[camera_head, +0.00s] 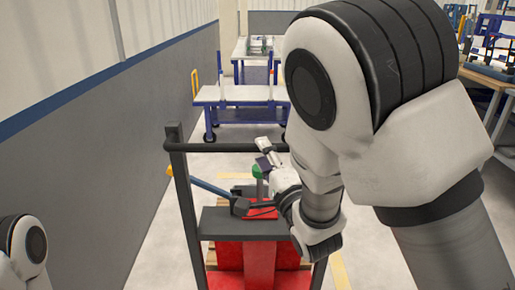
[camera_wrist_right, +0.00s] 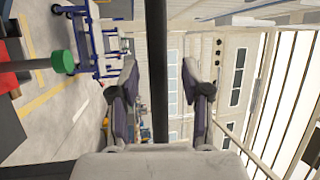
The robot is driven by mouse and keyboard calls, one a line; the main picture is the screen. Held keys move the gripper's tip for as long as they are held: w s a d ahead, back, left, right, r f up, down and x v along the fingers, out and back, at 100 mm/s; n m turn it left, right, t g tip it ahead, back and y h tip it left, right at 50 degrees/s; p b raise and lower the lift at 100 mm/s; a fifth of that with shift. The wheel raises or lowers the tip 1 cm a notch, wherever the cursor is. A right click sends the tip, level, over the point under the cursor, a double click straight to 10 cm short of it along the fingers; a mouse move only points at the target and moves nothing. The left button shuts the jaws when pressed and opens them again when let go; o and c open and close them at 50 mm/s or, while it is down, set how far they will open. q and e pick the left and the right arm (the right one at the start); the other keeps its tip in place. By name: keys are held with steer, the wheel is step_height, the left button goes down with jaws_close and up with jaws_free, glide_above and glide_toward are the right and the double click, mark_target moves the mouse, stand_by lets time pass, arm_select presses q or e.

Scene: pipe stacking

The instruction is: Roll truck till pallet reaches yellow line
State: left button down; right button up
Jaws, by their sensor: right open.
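The truck (camera_head: 183,195) stands in front of me in the head view, with a dark upright frame, a dark top bar (camera_head: 215,147) and red parts low down. Wooden slats of a pallet (camera_head: 210,258) show beside the red parts, mostly hidden. My right gripper (camera_head: 268,155) is at the top bar. In the right wrist view its two fingers (camera_wrist_right: 158,65) are open, and a dark bar (camera_wrist_right: 158,110) runs between them; I cannot tell whether they touch it. A yellow line (camera_head: 339,270) shows on the floor right of the truck. My left gripper is out of view.
A blue and white cart (camera_head: 235,95) stands beyond the truck. A grey wall (camera_head: 85,170) runs along the left. A workbench (camera_head: 490,80) stands at the far right. Pale floor lies open between the truck and the cart.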

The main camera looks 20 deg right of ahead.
steer(key=x, duration=0.3)
steer(key=shift+w+d+f, duration=0.15)
steer(key=shift+w, duration=0.05)
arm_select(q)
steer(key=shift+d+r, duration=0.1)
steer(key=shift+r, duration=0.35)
arm_select(e)
jaws_close()
